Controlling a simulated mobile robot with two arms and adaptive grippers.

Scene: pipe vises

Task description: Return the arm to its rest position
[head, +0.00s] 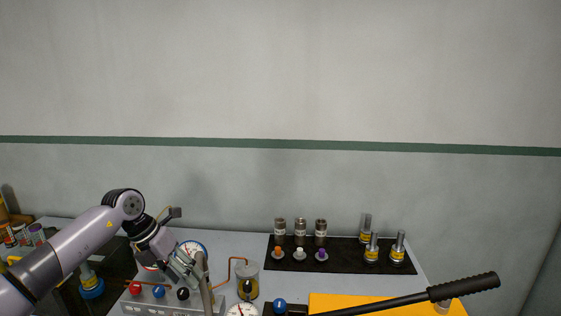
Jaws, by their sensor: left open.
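My left arm comes in from the lower left, bent at the elbow. My left gripper (187,271) is open and points down and to the right. It hangs above the grey panel, in front of the round gauges, with nothing seen between its fingers. Whether it touches the grey upright pipe (204,283) beside it cannot be told. My right gripper is not in view.
A grey panel (165,305) carries red, blue and black knobs. A black mat (340,266) at the back right holds several metal fittings. A black-handled lever (463,287) crosses above a yellow surface (335,301) at the lower right. The wall behind is bare.

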